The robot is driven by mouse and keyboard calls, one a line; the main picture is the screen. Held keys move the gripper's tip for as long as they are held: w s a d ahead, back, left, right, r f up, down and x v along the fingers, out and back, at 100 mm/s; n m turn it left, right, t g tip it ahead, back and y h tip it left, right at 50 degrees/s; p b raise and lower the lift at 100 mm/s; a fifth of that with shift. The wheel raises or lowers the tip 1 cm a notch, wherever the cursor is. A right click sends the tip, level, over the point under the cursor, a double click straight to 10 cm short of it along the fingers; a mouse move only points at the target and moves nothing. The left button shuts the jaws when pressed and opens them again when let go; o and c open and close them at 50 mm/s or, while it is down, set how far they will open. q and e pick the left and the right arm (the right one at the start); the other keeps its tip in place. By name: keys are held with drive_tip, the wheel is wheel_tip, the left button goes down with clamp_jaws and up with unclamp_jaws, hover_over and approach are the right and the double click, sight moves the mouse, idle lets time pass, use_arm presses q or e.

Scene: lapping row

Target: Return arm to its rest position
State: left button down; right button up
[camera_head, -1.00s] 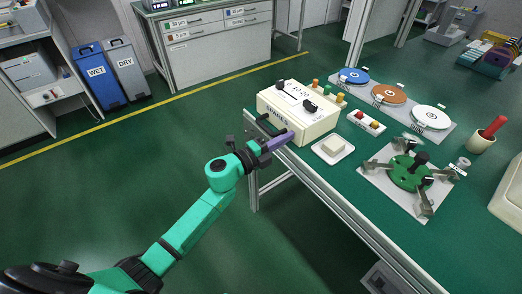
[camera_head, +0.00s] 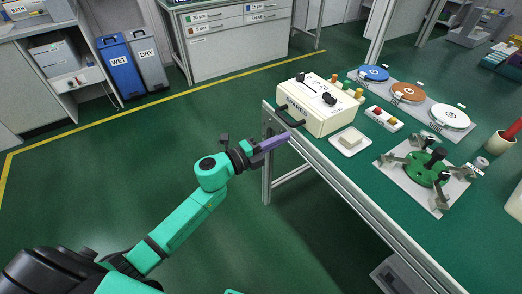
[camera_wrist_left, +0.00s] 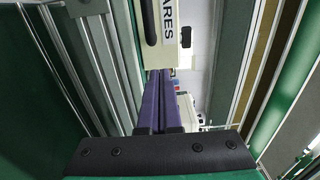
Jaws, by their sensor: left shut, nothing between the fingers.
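My left arm comes in from the lower left in the head view, a green arm with a black wrist. My left gripper (camera_head: 288,138) has purple fingers that are shut with nothing between them. It points at the left edge of the green-topped bench, just below and left of the cream box labelled SPARES (camera_head: 318,106) with a dark handle. In the left wrist view the purple fingers (camera_wrist_left: 159,85) lie side by side, and the SPARES box (camera_wrist_left: 165,35) shows beyond them. My right gripper is not in view.
The floor left of the bench is clear.

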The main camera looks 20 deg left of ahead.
use_arm(q)
drive_tip(key=v, duration=0.5)
drive_tip(key=a+f+n+y, duration=0.4)
drive_tip(key=a+f+n, duration=0.15)
drive_tip(key=f, duration=0.45)
drive_tip(key=a+f+n+y, duration=0.3)
drive_tip(key=a+f+n, duration=0.25)
drive_tip(key=f, duration=0.45)
drive_tip(key=s+a+f+n+g+y, duration=0.2)
drive_tip(key=s+f+n+g, duration=0.15)
drive_tip(key=s+f, duration=0.45)
drive_tip(key=s+a+f+n+g+y, duration=0.2)
drive_tip(key=s+f+n, duration=0.25)
drive_tip(key=f, duration=0.75)
drive_tip(key=s+d+f+n+g, duration=0.1)
drive_tip(key=s+f+n+g, duration=0.15)
drive_tip(key=s+f, duration=0.65)
drive_tip(key=s+d+f+n+g, duration=0.1)
drive_tip(key=s+f+n+g, duration=0.2)
drive_tip(key=s, duration=1.2)
wheel_tip(320, 180, up, 12)
drive_tip(key=s+g+p, duration=0.1)
drive_tip(key=s+p, duration=0.1)
drive_tip(key=p, duration=1)
drive_tip(key=shift+m+g+y, duration=0.3)
drive_tip(key=shift+m+g, duration=0.1)
drive_tip(key=shift+m, duration=0.05)
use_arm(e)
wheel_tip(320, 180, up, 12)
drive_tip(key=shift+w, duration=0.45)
